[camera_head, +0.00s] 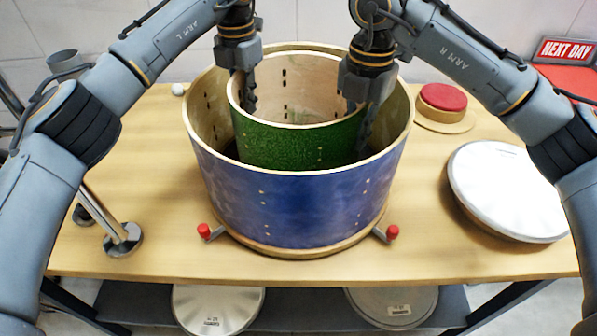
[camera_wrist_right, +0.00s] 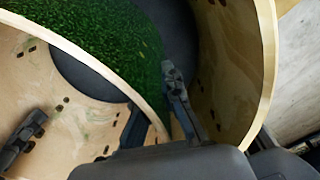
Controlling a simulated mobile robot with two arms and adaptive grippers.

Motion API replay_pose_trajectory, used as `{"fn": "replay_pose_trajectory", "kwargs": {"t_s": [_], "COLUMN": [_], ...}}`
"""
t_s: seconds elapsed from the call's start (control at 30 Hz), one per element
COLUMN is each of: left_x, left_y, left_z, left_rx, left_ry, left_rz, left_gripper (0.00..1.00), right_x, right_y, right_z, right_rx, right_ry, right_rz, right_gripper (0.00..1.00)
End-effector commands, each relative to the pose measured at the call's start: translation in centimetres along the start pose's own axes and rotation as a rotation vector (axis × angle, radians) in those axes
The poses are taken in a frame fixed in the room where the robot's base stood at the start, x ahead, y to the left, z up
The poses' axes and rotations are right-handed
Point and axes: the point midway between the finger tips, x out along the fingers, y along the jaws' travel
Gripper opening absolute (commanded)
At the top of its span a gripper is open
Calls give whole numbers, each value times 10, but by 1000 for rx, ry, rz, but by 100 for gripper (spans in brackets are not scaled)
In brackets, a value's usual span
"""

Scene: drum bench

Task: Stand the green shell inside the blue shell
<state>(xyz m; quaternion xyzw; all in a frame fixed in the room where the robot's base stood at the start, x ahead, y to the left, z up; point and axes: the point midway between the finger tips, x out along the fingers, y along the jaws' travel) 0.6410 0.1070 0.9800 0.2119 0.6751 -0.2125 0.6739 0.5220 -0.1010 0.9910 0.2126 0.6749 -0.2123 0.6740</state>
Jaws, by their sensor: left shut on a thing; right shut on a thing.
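The blue shell (camera_head: 300,207) stands upright on the bench, open at the top. The green shell (camera_head: 285,143) is inside the blue shell's ring, its rim higher than the blue front rim; its bottom edge is hidden. My left gripper (camera_head: 247,100) is shut on the green shell's left wall. My right gripper (camera_head: 366,120) is shut on its right wall. In the right wrist view the right gripper (camera_wrist_right: 155,110) has a finger on each side of the green shell's wall (camera_wrist_right: 110,40), with the blue shell's pale inner wall (camera_wrist_right: 232,70) close beside. Whether the green shell touches the floor inside cannot be told.
Red-knobbed clamps (camera_head: 392,232) flank the blue shell's base. A white drumhead (camera_head: 508,190) lies at the right, a red-topped round block (camera_head: 442,98) behind it. A metal stand (camera_head: 122,238) is at the left. More drumheads (camera_head: 218,308) lie on the lower shelf.

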Motion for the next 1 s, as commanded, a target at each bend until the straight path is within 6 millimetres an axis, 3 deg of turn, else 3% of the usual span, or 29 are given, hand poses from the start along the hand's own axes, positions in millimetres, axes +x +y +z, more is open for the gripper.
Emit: {"fn": "replay_pose_trajectory", "kwargs": {"t_s": [0.2, 0.23, 0.33, 0.73, 1.0], "left_x": [15, 14, 12, 5, -47], "left_y": [4, 4, 4, 1, 1], "left_z": [-2, -2, -2, 0, 0], "left_rx": [-5, -5, -5, -1, -4], "left_ry": [3, 4, 4, 0, -2], "left_rz": [7, 7, 6, 2, 5], "left_gripper": [0, 13, 32, 32, 32], "right_x": [15, 14, 12, 12, 12], "right_y": [-3, -3, -2, -1, 0], "right_z": [2, 2, 2, 0, 0], "right_rx": [5, 5, 4, 1, 0], "right_ry": [-3, -3, -2, 0, 0], "right_rz": [-7, -8, -7, -2, -1], "right_gripper": [0, 10, 29, 29, 29]}}
